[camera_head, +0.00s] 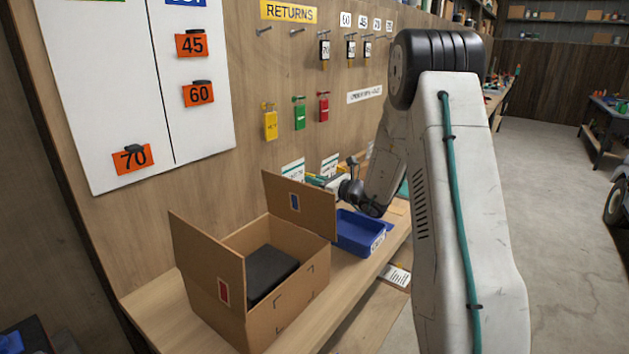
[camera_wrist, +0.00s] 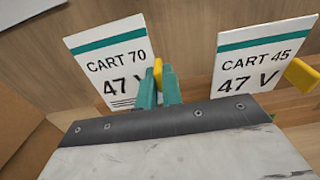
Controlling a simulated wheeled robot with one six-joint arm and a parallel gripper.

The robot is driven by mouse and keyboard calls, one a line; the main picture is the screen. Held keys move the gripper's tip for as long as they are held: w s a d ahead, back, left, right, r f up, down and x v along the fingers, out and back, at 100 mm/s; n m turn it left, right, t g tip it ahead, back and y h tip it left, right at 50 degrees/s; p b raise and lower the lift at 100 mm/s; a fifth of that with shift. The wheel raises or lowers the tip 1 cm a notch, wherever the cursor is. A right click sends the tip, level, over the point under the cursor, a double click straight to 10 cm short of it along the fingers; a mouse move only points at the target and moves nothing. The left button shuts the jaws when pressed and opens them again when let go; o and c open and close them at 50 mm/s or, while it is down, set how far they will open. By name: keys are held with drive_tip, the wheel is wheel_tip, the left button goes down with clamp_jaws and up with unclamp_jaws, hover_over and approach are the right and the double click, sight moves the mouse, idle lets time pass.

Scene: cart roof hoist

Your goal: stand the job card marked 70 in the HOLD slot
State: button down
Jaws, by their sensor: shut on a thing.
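The job card marked CART 70, 47 V (camera_wrist: 104,62) is white with a green band and shows at left in the wrist view, slightly tilted. My gripper (camera_wrist: 158,88) has its green fingers shut on a yellow tab at this card's right edge. A similar card marked CART 45 (camera_wrist: 248,55) stands to the right, with its own yellow tab (camera_wrist: 302,76), apart from my fingers. Two white cards show small in the head view, a left one (camera_head: 293,171) and a right one (camera_head: 329,164). The card's lower edge is hidden, and I cannot make out a HOLD label.
An open cardboard box (camera_head: 290,306) with a dark block inside stands on the bench, its raised flap near my gripper. A blue tray (camera_head: 362,236) lies beside it. Yellow, green and red tags (camera_head: 299,114) hang above. A whiteboard (camera_head: 118,75) with orange number plates is at left.

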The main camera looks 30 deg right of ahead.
drive_tip(key=shift+f, duration=0.25)
drive_tip(key=shift+f, duration=1.1)
drive_tip(key=shift+f, duration=0.15)
drive_tip(key=c, duration=1)
unclamp_jaws()
drive_tip(key=v, duration=0.7)
